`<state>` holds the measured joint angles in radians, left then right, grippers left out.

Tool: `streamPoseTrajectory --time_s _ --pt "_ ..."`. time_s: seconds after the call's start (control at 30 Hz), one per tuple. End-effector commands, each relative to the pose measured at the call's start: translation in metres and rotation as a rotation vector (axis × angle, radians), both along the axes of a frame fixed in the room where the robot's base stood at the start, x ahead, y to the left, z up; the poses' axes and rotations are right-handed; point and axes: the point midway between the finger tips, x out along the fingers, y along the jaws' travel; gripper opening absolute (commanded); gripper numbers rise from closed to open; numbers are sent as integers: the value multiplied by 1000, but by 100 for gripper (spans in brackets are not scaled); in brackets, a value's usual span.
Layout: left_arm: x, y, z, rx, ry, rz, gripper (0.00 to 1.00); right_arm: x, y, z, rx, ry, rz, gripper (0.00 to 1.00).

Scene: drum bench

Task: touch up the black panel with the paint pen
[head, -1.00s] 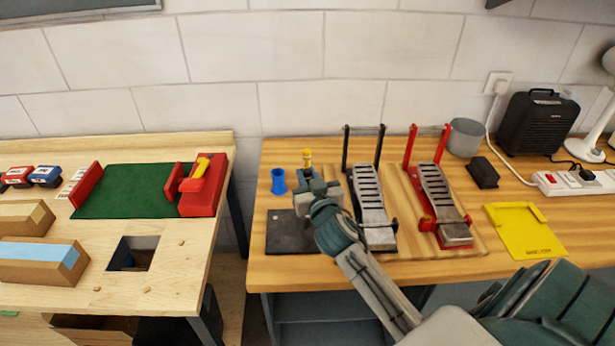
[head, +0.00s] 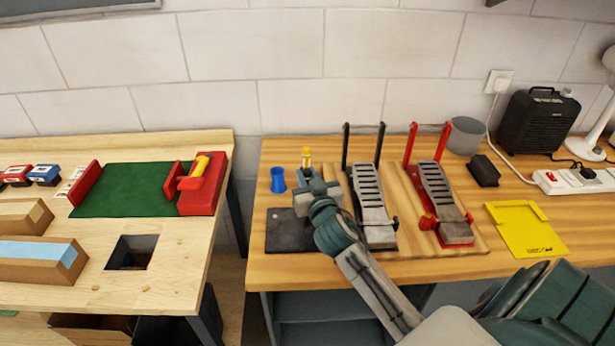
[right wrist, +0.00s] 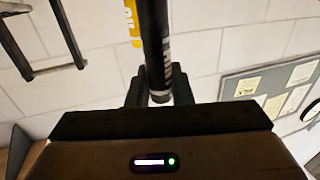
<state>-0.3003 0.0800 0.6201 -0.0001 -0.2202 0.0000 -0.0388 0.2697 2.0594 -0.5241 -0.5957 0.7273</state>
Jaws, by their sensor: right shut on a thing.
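The black panel (head: 285,236) lies flat near the left front of the right-hand bench, partly hidden by my right gripper and arm. My right gripper (head: 307,176) is above the back part of the panel, shut on the paint pen (head: 307,158), whose yellow end sticks up above the jaws. A small pale spot shows on the panel's left part. My left gripper is not in view.
A blue cup (head: 278,180) stands just left of my right gripper. A grey pedal (head: 372,205) and a red pedal (head: 440,205) stand to the right. A yellow plate (head: 525,235) lies farther right. A gap separates this bench from the left table (head: 150,290).

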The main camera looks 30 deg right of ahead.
Motion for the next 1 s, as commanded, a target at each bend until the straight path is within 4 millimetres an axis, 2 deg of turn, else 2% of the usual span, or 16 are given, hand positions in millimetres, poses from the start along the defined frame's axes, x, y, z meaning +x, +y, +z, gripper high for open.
streamPoseTrajectory --time_s 1.0 --pt "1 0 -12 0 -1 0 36 0 0 -13 0 0 0 9"
